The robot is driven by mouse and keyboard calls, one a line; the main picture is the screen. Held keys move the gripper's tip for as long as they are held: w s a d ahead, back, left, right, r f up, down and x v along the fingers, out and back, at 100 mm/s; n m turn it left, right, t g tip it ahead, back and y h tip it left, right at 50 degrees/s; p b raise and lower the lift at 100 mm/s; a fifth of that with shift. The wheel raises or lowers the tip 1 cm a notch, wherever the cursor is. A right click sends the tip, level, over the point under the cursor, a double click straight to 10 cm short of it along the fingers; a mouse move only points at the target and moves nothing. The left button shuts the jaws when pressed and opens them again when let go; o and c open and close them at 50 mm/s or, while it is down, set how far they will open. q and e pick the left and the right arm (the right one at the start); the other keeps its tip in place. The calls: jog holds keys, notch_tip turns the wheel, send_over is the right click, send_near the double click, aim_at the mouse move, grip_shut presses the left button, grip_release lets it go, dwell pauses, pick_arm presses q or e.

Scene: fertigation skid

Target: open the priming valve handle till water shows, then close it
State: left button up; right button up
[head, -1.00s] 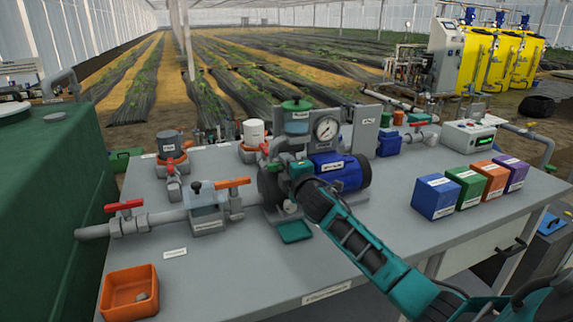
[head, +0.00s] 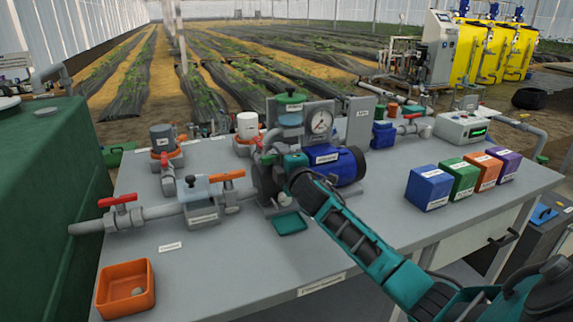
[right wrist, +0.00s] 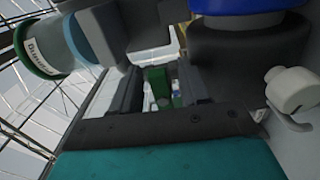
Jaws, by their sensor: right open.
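The blue pump (head: 338,166) stands on the grey bench with a dial gauge (head: 320,122) and a green-lidded pot (head: 290,108) behind it. A small green handle (head: 268,158), which looks like the priming valve handle, sits at the pump's left end, beside my right gripper (head: 284,164). The right gripper is open. In the right wrist view, a green part (right wrist: 158,84) lies between its two dark fingers (right wrist: 163,92), with no clear contact. The head view hides most of the fingertips. I cannot make out any water at the valve. My left gripper is out of view.
Left of the pump runs a grey pipe with a red handle (head: 118,201) and an orange handle (head: 228,175). An orange bin (head: 126,288) stands at front left, a green tray (head: 290,224) below the pump. Several coloured boxes (head: 429,187) stand at right. The front bench is mostly clear.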

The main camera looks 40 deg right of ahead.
pick_arm(q)
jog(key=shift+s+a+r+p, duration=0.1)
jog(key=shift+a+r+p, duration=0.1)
jog(key=shift+p, duration=0.3)
pick_arm(e)
jog(key=v, duration=1.2)
jog(key=shift+s, duration=0.35)
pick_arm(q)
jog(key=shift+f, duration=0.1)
pick_arm(e)
jog(key=shift+a, duration=0.15)
